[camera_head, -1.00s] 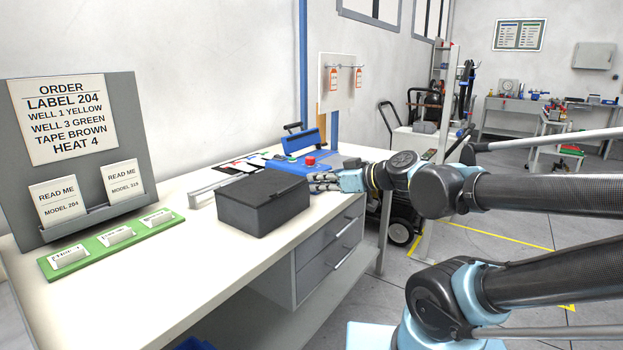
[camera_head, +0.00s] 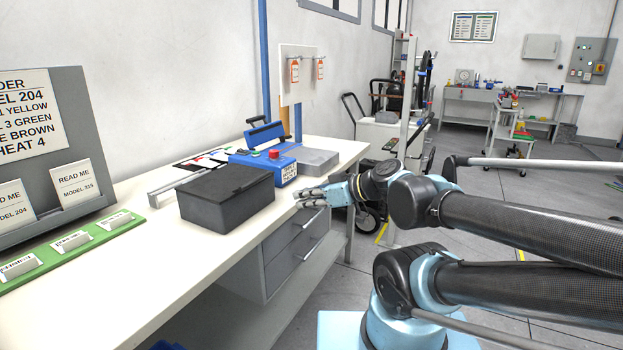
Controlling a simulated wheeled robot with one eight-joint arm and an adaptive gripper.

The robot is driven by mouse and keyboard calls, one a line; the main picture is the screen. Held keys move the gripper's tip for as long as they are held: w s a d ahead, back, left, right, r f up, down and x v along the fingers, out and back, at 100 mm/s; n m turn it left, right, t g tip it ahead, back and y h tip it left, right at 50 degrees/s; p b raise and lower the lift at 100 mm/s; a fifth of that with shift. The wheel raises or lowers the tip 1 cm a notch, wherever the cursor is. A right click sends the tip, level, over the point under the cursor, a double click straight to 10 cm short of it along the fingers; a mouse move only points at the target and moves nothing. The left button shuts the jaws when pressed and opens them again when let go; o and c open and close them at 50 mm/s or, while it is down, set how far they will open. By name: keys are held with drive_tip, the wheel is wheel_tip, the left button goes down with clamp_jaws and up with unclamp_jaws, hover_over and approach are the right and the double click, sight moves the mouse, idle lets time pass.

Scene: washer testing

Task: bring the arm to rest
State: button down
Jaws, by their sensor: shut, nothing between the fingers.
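My gripper (camera_head: 308,198) is shut and empty. It points left at the front edge of the white bench (camera_head: 128,238), above the grey drawers. My arm (camera_head: 415,200) reaches in from the right, folded, with its wrist at the bench's front edge. The dark grey box (camera_head: 226,198) with its lid closed stands on the bench to the left of the fingertips, with a gap between. Whether the fingers touch the bench cannot be told.
A blue device with a red button (camera_head: 273,156) stands behind the box, beside a grey block (camera_head: 313,161). A grey order board (camera_head: 90,140) and green label strip (camera_head: 70,247) are at left. Grey drawers (camera_head: 295,240) hang under the bench.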

drive_tip(key=s+d+f+m+g+h, duration=0.1)
drive_tip(key=d+f+m+h, duration=0.5)
drive_tip(key=d, duration=0.6)
drive_tip(key=s+d+f+m+g+h, duration=0.2)
drive_tip(key=d+f+m+h, duration=0.3)
drive_tip(key=d, duration=0.7)
drive_tip(key=shift+s+f+m+g+h, duration=0.3)
drive_tip(key=shift+s+f+m+h, duration=0.15)
drive_tip(key=shift+f, duration=0.3)
drive_tip(key=shift+w+f, duration=0.2)
drive_tip(key=shift+w, duration=0.15)
